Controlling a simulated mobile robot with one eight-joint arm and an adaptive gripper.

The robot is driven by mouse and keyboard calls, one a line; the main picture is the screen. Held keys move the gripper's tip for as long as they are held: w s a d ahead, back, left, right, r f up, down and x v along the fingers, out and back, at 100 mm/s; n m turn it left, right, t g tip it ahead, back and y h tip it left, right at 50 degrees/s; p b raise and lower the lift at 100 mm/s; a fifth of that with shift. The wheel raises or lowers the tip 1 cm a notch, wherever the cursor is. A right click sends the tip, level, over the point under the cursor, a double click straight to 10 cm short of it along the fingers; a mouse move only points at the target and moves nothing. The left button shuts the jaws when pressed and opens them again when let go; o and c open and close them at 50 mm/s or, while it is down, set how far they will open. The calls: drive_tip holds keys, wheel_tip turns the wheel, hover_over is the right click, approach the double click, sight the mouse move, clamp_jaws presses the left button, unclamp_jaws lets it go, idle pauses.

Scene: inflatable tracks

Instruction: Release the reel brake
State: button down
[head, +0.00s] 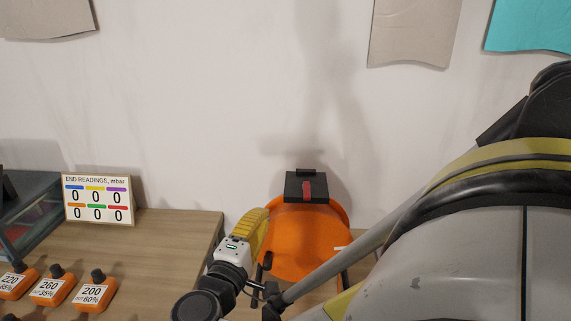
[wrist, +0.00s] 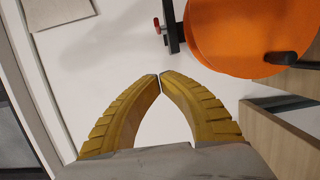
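The orange reel (head: 300,245) stands against the wall, to the right of the wooden table. A dark box (head: 317,183) sits at its top edge, with a red brake lever (head: 307,189) on it. In the wrist view the orange reel (wrist: 238,38) is at the upper right, and the red lever end (wrist: 157,24) shows beside a black bracket. My gripper (head: 262,213) is left of the reel and below the lever in the head view. In the wrist view my gripper's yellow fingertips (wrist: 158,76) meet with nothing between them. They are apart from the lever.
A wooden table (head: 170,240) on the left bears a readings board (head: 98,201) showing zeros and several orange labelled weights (head: 52,288). The table's right edge is close to my gripper. My arm covers the right side. The wall above the reel is clear.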

sight(307, 192)
drive_tip(key=shift+s+d, duration=0.1)
drive_tip(key=shift+d, duration=0.05)
drive_tip(key=w+d, duration=0.2)
drive_tip(key=w, duration=0.1)
drive_tip(key=w+d+b, duration=0.1)
drive_tip(key=w+d, duration=0.1)
drive_tip(key=w, duration=0.1)
drive_tip(key=w+d+b, duration=0.1)
drive_tip(key=w+d, duration=0.1)
drive_tip(key=w, duration=0.1)
drive_tip(key=shift+w+d, duration=0.15)
drive_tip(key=shift+w, duration=0.1)
drive_tip(key=shift+d+b, duration=0.25)
drive_tip(key=shift+b, duration=0.05)
